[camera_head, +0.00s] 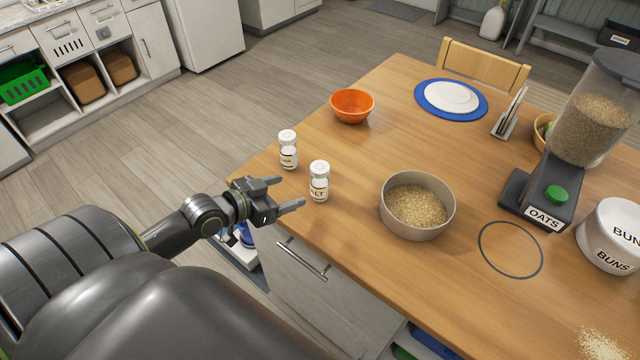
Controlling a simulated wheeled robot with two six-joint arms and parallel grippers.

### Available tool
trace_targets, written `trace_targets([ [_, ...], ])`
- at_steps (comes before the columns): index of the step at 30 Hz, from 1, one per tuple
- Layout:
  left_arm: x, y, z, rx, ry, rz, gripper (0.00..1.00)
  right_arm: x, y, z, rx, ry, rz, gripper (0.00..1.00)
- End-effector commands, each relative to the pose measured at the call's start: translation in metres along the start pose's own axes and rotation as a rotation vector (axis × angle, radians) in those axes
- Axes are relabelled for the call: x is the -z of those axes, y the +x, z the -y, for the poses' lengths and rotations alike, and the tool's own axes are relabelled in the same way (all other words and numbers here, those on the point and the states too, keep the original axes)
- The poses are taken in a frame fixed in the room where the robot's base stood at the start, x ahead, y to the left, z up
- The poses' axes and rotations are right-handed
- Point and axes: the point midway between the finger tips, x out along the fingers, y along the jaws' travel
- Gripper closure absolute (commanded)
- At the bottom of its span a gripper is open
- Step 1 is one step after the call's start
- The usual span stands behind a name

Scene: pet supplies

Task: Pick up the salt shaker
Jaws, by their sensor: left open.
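The salt shaker (319,182) is a small white-capped bottle with a label ending in "LT". It stands upright near the left edge of the wooden table (460,290). A second, similar white shaker (288,150) stands just behind it to the left; its label is only partly readable. My left gripper (287,194) comes in from the left, open and empty, its fingers pointing toward the salt shaker. The fingertips look just short of the shaker in the picture. My right gripper does not show.
A metal bowl of oats (392,217) stands right of the salt shaker. An orange bowl (352,106) sits farther back. An oats dispenser (540,200) and a white buns canister (612,236) stand at the right. A drawer handle (302,261) is below the table edge.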

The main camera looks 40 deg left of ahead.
Motion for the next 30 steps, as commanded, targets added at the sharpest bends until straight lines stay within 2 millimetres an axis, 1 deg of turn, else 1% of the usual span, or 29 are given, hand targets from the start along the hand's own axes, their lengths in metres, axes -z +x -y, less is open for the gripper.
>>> trace_targets([
  [1, 0.001, 0.01, 0.0, 0.001, -0.005, -0.003, 0.3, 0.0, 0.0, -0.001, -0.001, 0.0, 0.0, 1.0],
  [3, 0.002, 0.023, 0.0, 0.0, -0.005, -0.004, 0.3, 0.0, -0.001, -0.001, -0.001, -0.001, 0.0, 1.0],
  [9, 0.002, 0.053, 0.0, 0.001, -0.003, 0.0, 0.3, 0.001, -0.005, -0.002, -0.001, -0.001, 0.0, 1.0],
  [12, 0.001, 0.061, 0.0, 0.0, -0.001, 0.001, 0.3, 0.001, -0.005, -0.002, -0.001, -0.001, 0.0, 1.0],
  [17, 0.003, 0.069, -0.001, 0.0, -0.001, 0.0, 0.3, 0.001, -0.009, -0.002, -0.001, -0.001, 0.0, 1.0],
  [23, 0.01, 0.093, -0.004, 0.0, -0.004, -0.001, 0.3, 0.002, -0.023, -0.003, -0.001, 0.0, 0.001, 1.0],
  [27, 0.007, 0.109, -0.004, 0.0, -0.002, 0.001, 0.3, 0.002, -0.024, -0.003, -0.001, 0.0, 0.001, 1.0],
  [30, 0.006, 0.115, -0.004, 0.0, -0.001, 0.001, 0.3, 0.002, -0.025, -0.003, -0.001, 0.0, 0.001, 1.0],
])
